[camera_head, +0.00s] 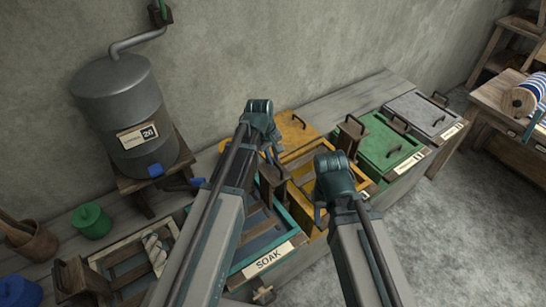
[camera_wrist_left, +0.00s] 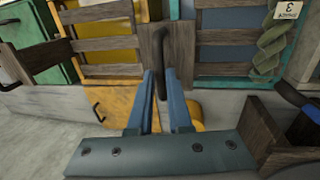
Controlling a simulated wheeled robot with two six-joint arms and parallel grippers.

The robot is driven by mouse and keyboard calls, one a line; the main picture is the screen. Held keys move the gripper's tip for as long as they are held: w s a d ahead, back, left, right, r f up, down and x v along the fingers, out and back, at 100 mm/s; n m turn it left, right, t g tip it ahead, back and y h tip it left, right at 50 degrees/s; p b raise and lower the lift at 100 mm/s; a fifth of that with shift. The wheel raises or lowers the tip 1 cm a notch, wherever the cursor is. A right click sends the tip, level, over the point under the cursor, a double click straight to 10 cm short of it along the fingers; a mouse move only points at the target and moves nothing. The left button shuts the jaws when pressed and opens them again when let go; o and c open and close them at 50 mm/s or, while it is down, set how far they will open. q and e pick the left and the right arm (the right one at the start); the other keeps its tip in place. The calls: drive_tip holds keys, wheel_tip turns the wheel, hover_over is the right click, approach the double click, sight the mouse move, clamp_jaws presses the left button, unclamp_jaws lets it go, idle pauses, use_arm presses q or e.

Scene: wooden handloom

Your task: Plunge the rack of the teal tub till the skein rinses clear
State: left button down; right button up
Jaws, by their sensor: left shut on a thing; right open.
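The teal tub (camera_head: 285,220) with the SOAK label stands at the middle, partly behind my left arm. Its rack has wooden slats and an upright board (camera_head: 272,187); the board also shows in the wrist view (camera_wrist_left: 148,42) with a dark handle (camera_wrist_left: 162,45). My left gripper (camera_head: 272,155) is shut on this handle, its blue fingers (camera_wrist_left: 162,100) on either side. A grey-green twisted skein (camera_wrist_left: 270,48) lies by the tub's right side in the wrist view. My right gripper (camera_head: 319,212) is open and empty over the yellow tub.
The yellow tub (camera_head: 298,128), green tub (camera_head: 385,145) and grey tub (camera_head: 425,112) run to the right. A pale-framed tub (camera_head: 172,227) with a pale skein (camera_head: 155,250) is on the left. A metal tank (camera_head: 120,100) stands behind. Floor (camera_head: 450,230) is clear at right.

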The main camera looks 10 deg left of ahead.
use_arm(q)
drive_tip(key=c, duration=0.8)
unclamp_jaws()
drive_tip(key=shift+c, duration=0.2)
drive_tip(key=shift+r, duration=0.1)
wheel_tip(320, 180, up, 13)
drive_tip(key=s+a+p, duration=0.2)
drive_tip(key=p, duration=1.1)
drive_tip(key=shift+r+p, duration=0.2)
drive_tip(key=shift+p, duration=0.1)
drive_tip(key=shift+w, duration=0.1)
